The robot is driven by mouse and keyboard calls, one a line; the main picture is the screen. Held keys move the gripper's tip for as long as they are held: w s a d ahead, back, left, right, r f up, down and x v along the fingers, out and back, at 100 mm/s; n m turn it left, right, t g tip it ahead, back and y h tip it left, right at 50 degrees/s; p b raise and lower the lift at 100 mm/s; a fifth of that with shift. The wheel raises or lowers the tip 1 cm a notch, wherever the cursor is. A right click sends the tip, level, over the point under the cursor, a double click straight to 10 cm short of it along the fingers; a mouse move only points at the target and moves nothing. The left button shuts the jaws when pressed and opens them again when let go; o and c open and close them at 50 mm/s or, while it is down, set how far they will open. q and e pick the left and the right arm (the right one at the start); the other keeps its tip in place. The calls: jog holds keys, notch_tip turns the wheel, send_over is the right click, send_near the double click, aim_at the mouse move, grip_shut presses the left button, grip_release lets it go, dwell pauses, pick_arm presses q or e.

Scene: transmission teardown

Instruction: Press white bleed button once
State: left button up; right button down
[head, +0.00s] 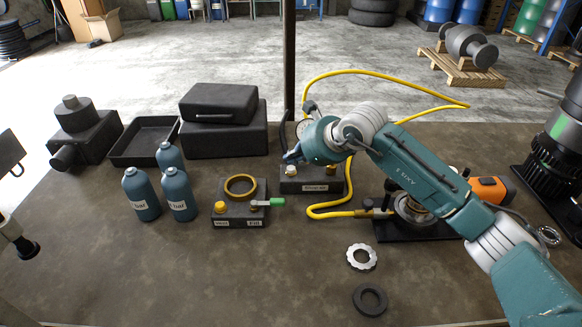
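The white button (293,170) sits on top of a small dark labelled box (312,187) at mid-table, with a yellow button (331,169) to its right. My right arm reaches in from the right. Its wrist is above the box, and my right gripper (287,147) is close above and left of the white button. Whether it touches the button, and how its fingers stand, is hard to see. Dark parts (20,240) at the left edge may belong to my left gripper; they are cut off, so its state does not show.
A second dark box (240,214) with a brass ring and green handle stands in front left. Several blue bottles (141,195), a tray (146,140) and black cases (224,128) are further left. A yellow hose (400,81) loops behind my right arm.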

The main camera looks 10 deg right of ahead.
aim_at(293, 169)
jog(key=shift+r+p, duration=1.05)
jog(key=shift+r, duration=1.45)
